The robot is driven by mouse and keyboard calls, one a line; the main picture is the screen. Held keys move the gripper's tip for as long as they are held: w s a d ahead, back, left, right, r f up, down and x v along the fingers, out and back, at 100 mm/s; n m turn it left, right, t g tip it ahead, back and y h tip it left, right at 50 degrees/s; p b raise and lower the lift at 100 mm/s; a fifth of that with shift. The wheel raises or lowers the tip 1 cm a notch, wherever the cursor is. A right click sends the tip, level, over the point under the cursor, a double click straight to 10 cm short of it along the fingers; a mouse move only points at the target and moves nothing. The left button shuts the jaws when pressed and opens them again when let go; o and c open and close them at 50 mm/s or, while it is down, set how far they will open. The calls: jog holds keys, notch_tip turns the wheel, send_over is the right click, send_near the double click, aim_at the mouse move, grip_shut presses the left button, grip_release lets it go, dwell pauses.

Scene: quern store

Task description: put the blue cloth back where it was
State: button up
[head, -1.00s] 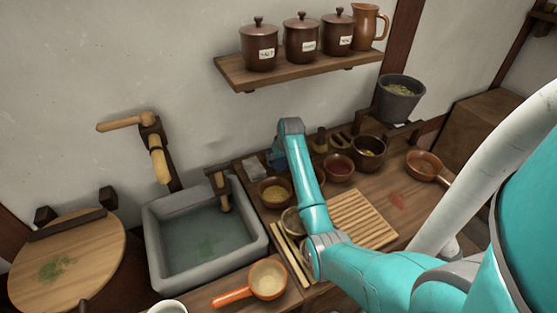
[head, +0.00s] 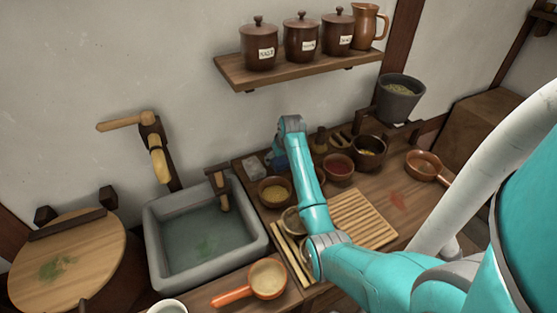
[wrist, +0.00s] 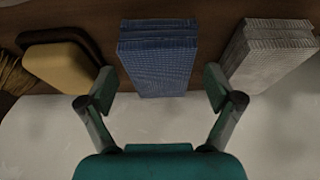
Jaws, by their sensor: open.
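The blue cloth (wrist: 158,65) is a folded, finely checked stack. In the wrist view it lies on the brown wooden surface with its near end between my fingers. My gripper (wrist: 160,86) is open, one finger on each side of the cloth, with a gap showing on both sides. I cannot tell its height relative to the cloth. In the head view my arm covers most of this spot, and the fingers cannot be made out there.
A folded grey cloth (wrist: 268,55) lies right of the blue one in the wrist view. A tan block with a dark edge (wrist: 62,66) lies to the left. A pale wall is close by.

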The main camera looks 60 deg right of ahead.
jog(key=v, duration=1.1)
jog(key=shift+f, duration=0.1)
